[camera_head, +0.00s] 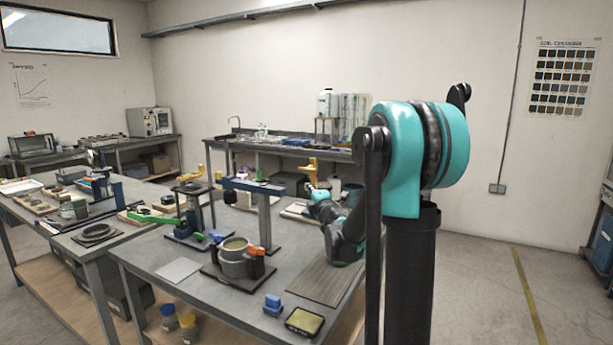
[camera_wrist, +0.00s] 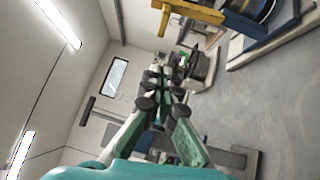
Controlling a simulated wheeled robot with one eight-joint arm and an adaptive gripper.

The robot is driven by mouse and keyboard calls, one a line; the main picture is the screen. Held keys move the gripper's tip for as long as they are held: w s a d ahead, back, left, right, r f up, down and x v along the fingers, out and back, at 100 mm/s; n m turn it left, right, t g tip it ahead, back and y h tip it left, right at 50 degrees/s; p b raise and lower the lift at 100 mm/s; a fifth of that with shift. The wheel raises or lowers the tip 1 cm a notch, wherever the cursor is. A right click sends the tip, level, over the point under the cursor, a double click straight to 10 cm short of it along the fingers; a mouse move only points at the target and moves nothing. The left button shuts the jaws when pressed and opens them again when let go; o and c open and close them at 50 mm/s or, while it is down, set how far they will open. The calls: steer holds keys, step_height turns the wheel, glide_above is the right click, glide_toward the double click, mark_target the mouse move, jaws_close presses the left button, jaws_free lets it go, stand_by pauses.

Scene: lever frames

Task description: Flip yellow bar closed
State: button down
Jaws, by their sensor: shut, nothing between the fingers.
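A yellow bar (camera_wrist: 192,12) crosses the top of the wrist view, next to a blue frame (camera_wrist: 262,38). In the head view a yellow part (camera_head: 307,164) stands just above and behind the end of my arm.
A blue beam on a post (camera_head: 265,215) stands left of my arm. A grey pot (camera_head: 233,258) with orange parts, a blue block (camera_head: 272,302) and a dark tray (camera_head: 305,321) are on the near table. A ribbed mat (camera_head: 325,279) lies below my arm.

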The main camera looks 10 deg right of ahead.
glide_toward(304, 170)
steer(key=w+a, duration=0.2)
steer(key=a, duration=0.1)
steer(key=w, duration=0.1)
steer(key=w+d, duration=0.1)
steer(key=shift+w+d+r, duration=0.15)
steer(key=shift+w+d, duration=0.05)
steer(key=shift+w, duration=0.2)
steer(key=shift+w+d, duration=0.3)
steer(key=shift+w, duration=0.2)
steer(key=shift+r, duration=0.15)
